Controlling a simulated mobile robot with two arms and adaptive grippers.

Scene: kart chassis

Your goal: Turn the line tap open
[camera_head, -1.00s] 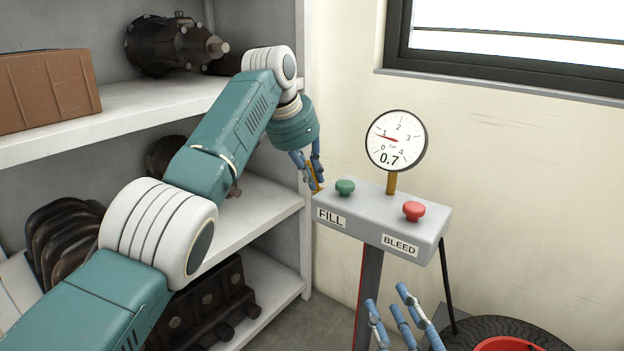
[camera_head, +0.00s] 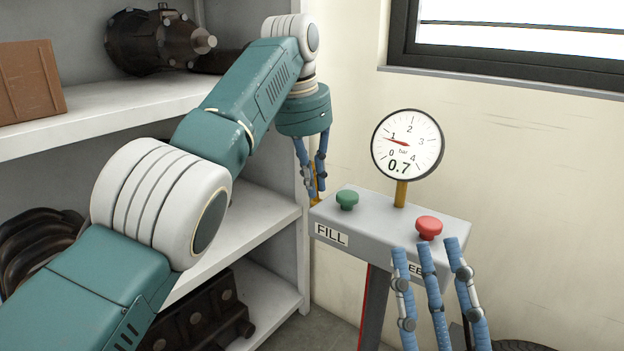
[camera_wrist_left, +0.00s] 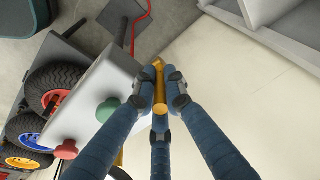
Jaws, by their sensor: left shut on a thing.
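The line tap shows as a yellow lever (camera_wrist_left: 159,92) in the left wrist view, on the side of the grey control box (camera_head: 350,235). In the head view only a bit of yellow (camera_head: 320,183) shows between the fingers. My left gripper (camera_head: 313,192) points down at the box's left end and is shut on the tap lever; its fingers (camera_wrist_left: 160,82) flank it in the wrist view. My right gripper (camera_head: 427,250) is empty with fingers apart, in front of the box, covering part of the BLEED label.
A gauge (camera_head: 408,145) on the box reads 0.7 bar. A green button (camera_head: 347,200) and a red button (camera_head: 429,227) sit on top. A shelf (camera_head: 250,225) with parts stands close at left. Wheels (camera_wrist_left: 52,85) lie beyond the box in the wrist view.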

